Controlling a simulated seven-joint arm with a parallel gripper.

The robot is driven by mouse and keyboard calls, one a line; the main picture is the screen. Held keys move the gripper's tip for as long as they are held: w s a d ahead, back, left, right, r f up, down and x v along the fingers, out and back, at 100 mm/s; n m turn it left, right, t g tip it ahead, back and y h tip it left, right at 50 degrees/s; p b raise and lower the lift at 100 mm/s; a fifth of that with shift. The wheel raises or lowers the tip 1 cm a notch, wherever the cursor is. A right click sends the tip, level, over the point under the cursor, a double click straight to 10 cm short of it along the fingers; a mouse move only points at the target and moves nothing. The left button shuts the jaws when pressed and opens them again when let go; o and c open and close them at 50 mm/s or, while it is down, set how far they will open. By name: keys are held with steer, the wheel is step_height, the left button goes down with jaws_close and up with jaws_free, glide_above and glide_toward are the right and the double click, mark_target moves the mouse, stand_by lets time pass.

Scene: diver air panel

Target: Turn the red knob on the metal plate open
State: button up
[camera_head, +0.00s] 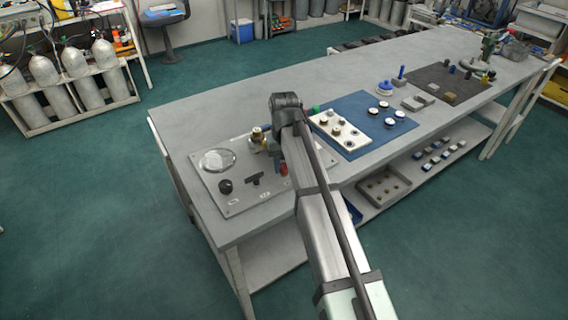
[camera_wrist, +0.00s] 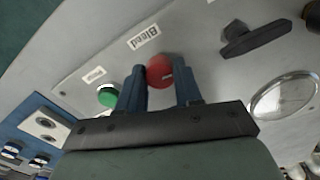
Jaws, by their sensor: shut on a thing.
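The red knob (camera_wrist: 160,70) is on the metal plate (camera_wrist: 205,45), with a small white mark on its face. My gripper (camera_wrist: 160,86) has its two blue fingers on either side of the knob, shut on it. In the head view, a bit of the red knob (camera_head: 284,169) shows beside my arm, on the metal plate (camera_head: 205,184). My arm hides most of the gripper there. A label reading "Bleed" (camera_wrist: 144,37) is near the knob in the wrist view.
The plate also bears a round gauge (camera_head: 217,160), a black knob (camera_head: 225,186), a black T-handle (camera_head: 254,181) and a brass fitting (camera_head: 258,135). A green knob (camera_wrist: 108,96) is close to one finger. A white tray (camera_head: 341,131) lies on the blue mat (camera_head: 352,106).

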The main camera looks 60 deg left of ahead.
mark_target(284, 165)
stand_by(0.4)
steer(key=o, duration=1)
steer(key=shift+o, duration=0.2)
step_height(284, 165, up, 14)
